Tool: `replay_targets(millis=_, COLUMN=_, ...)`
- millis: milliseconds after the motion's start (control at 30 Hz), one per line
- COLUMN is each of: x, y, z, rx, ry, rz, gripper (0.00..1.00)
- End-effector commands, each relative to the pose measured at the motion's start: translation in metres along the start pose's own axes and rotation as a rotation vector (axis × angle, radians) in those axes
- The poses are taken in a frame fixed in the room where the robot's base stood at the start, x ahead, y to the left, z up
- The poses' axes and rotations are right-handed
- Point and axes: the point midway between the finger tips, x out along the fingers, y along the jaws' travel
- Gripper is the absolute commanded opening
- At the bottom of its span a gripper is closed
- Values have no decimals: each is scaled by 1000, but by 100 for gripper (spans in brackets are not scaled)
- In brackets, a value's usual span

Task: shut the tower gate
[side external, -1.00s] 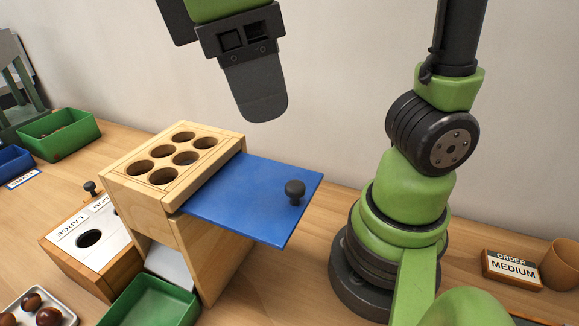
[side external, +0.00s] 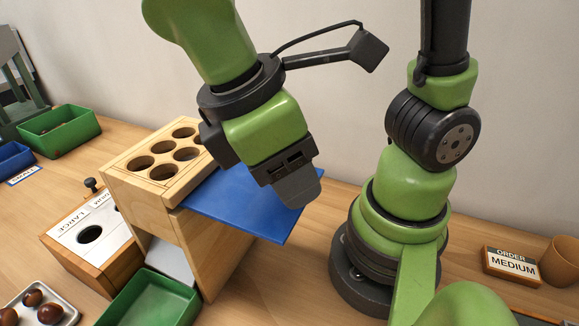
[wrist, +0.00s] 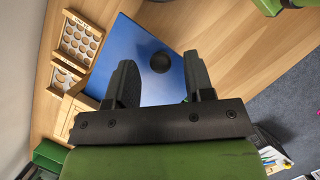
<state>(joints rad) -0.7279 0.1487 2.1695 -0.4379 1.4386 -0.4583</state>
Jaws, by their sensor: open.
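The wooden tower (side external: 160,207) stands upright with round holes in its top. Its gate, a flat blue plate (side external: 228,205), sticks out from the tower's right side. The plate also shows in the wrist view (wrist: 130,50), with a dark round knob (wrist: 161,62) on it. In the side view my gripper hides the knob. My gripper (side external: 303,190) is tilted down over the plate's outer end. In the wrist view its open fingers (wrist: 160,72) appear on either side of the knob, with nothing held. I cannot tell how far above the plate the fingertips are.
A green tray (side external: 150,303) lies at the tower's foot. A wooden box with a "LARGE" label (side external: 75,222) and a dish of chestnuts (side external: 62,303) are at left. An "ORDER MEDIUM" sign (side external: 512,266) and a brown cup (side external: 561,262) stand at right.

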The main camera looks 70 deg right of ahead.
Motion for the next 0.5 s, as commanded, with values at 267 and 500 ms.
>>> replay_targets(millis=267, x=5, y=0, z=0, rx=1, ry=1, rz=-1, gripper=48)
replay_targets(millis=500, x=5, y=0, z=0, rx=1, ry=1, rz=-1, gripper=16)
